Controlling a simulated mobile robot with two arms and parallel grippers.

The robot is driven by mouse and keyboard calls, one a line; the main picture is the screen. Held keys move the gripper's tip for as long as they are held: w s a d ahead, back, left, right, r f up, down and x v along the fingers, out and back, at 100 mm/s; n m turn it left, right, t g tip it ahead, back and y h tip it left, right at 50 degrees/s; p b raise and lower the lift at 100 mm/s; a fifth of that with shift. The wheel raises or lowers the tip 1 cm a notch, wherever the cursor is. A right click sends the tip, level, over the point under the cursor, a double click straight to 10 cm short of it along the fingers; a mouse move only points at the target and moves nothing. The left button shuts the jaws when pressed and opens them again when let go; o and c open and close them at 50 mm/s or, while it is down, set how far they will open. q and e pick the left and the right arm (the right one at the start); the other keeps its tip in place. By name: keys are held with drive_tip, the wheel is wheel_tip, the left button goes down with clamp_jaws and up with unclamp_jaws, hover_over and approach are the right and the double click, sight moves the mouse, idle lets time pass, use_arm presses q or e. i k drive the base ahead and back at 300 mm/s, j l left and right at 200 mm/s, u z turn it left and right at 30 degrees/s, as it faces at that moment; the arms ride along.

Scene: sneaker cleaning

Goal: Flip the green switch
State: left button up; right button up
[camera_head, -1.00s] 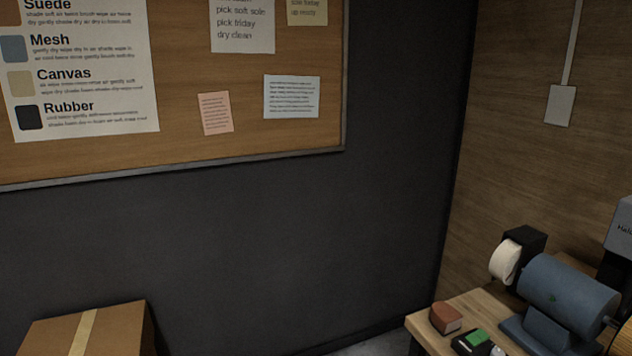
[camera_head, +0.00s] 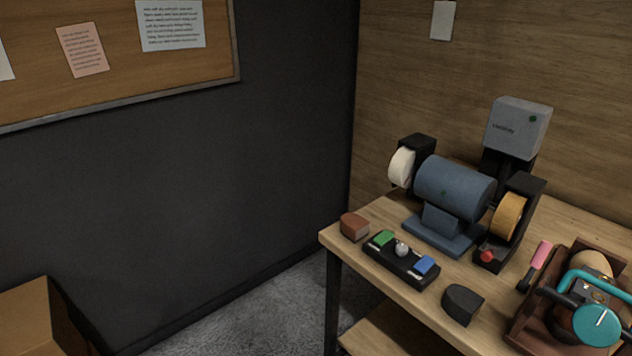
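The green switch (camera_head: 384,238) is a small green rocker at the left end of a black switch box (camera_head: 401,262) on the wooden workbench. A round grey knob (camera_head: 402,250) sits in the middle of the box and a blue switch (camera_head: 424,265) at its right end. The box lies near the bench's front edge, in front of a blue bench grinder. I cannot tell which way the green switch is set. Neither of my grippers shows in the head view.
The blue grinder (camera_head: 453,190) with white and yellow wheels stands behind the box. A brown block (camera_head: 354,227) and a black block (camera_head: 462,304) flank the box. A teal-handled device (camera_head: 597,326) is at right. A cardboard box (camera_head: 27,318) stands lower left, with open floor between.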

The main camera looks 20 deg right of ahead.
sight(382, 239)
drive_tip(key=i+z, duration=0.15)
drive_tip(key=z, duration=1.05)
